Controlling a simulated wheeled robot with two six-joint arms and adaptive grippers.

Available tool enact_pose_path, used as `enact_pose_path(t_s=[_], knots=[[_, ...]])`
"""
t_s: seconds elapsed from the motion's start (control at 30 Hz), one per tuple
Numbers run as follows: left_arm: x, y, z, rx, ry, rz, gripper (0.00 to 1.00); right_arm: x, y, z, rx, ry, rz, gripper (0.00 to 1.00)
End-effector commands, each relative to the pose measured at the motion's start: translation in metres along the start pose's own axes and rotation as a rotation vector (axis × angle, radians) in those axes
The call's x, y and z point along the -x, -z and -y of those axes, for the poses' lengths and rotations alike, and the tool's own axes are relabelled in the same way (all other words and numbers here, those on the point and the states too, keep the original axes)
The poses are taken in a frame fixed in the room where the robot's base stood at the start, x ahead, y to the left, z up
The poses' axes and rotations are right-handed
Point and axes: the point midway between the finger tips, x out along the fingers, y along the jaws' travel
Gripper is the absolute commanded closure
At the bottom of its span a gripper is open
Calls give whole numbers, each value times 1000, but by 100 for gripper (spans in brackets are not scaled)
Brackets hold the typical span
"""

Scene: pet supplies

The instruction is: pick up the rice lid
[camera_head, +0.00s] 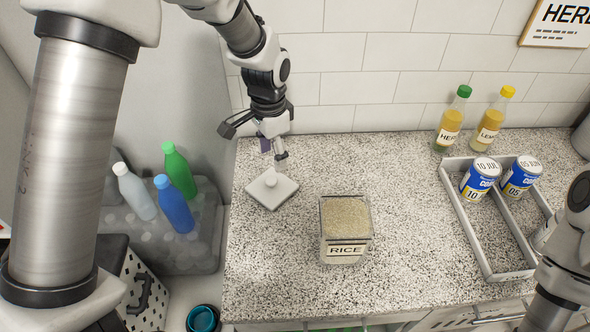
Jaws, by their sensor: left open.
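The rice lid (272,191) is a pale grey square plate with a round knob on top. It lies on the speckled counter, left of the rice container. The rice container (346,235) is a clear square box labelled RICE, open at the top and full of grain. My left gripper (258,144) is open and empty, just behind and above the lid, with one finger close to the knob. I cannot tell whether that finger touches it. My right arm enters at the right edge, but its gripper is out of view.
A grey divided tray (487,272) with blue and white cans (480,178) stands at the right. Two sauce bottles (450,120) stand near the tiled wall. A grey crate with bottles (175,205) is left of the counter. The counter between container and tray is clear.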

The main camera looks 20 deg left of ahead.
Motion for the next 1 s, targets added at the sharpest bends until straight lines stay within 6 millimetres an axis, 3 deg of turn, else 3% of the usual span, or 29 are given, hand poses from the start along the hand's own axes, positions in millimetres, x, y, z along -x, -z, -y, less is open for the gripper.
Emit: enact_pose_path(t_s=[0.5, 0.7, 0.73, 0.9, 1.0], knots=[[-74, 1, -2, 0, -3, 3, 41, 22, -1, 0, 1, 0, 2, 60], [-77, 2, -2, 0, -1, 0, 41, 20, -1, 0, 1, 0, 2, 60], [-77, 2, -2, 0, -1, 0, 44, 20, -1, 0, 1, 0, 2, 60], [-77, 2, -2, 0, -2, 1, 100, 20, -1, 0, 1, 0, 2, 60], [-77, 2, -2, 0, -2, 1, 100, 20, -1, 0, 1, 0, 2, 60]])
